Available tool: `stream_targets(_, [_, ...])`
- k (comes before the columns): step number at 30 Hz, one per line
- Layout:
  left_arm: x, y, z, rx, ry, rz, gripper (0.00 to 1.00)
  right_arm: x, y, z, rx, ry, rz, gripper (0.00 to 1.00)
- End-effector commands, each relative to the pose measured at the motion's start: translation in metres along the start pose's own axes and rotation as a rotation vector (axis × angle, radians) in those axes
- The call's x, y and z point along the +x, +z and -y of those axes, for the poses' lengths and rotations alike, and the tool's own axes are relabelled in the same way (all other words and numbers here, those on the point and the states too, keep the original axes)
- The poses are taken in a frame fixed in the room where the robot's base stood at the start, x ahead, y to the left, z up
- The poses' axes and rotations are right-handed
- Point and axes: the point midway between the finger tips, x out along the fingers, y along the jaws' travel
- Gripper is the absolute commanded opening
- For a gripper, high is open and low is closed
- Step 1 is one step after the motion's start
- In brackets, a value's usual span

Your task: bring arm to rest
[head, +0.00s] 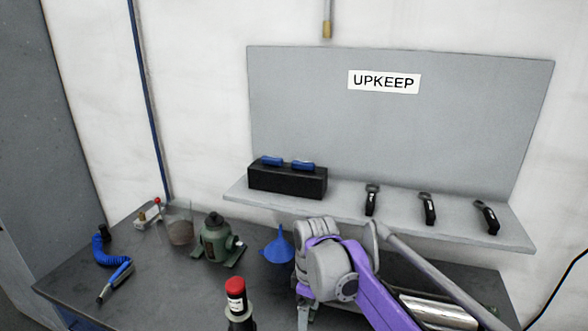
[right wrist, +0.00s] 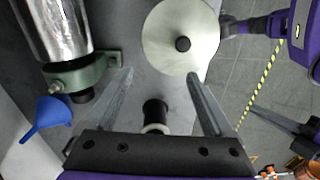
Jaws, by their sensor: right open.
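My right arm (head: 345,270), purple and grey, reaches over the dark bench from the lower right in the head view. Its hand is bent down beside the blue funnel (head: 278,247); the fingertips are hard to make out there. In the right wrist view my right gripper (right wrist: 160,75) is open, its two grey fingers spread wide with nothing held between them. A pale round disc with a dark centre (right wrist: 180,38) shows beyond the fingertips, and a small black spool-like piece (right wrist: 155,112) shows between the fingers.
A shiny silver cylinder (right wrist: 52,25) in a green mount (right wrist: 85,75) lies close to the right gripper. A red-capped bottle (head: 237,301), green jack (head: 217,242), beaker (head: 180,227) and blue coiled hose (head: 108,253) stand leftward. A shelf (head: 400,212) holds a black box (head: 287,181).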

Motion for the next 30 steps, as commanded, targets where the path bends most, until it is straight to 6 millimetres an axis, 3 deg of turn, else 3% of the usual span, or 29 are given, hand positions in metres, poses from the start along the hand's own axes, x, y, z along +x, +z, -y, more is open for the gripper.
stream_targets(8, [0.000,-0.001,0.000,0.000,0.000,0.000,0.00,0.004,0.078,0.033,0.367,0.116,-0.099,0.87])
stream_targets(18, [0.000,-0.001,0.000,0.000,0.000,0.000,0.00,0.053,0.176,0.102,0.913,0.263,-0.303,0.87])
stream_targets(24, [0.000,-0.001,0.000,0.000,0.000,0.000,0.00,0.082,0.205,0.128,1.104,0.305,-0.394,0.87])
stream_targets(30, [0.000,-0.001,0.000,0.000,0.000,0.000,0.00,0.089,0.211,0.133,1.151,0.313,-0.418,0.87])
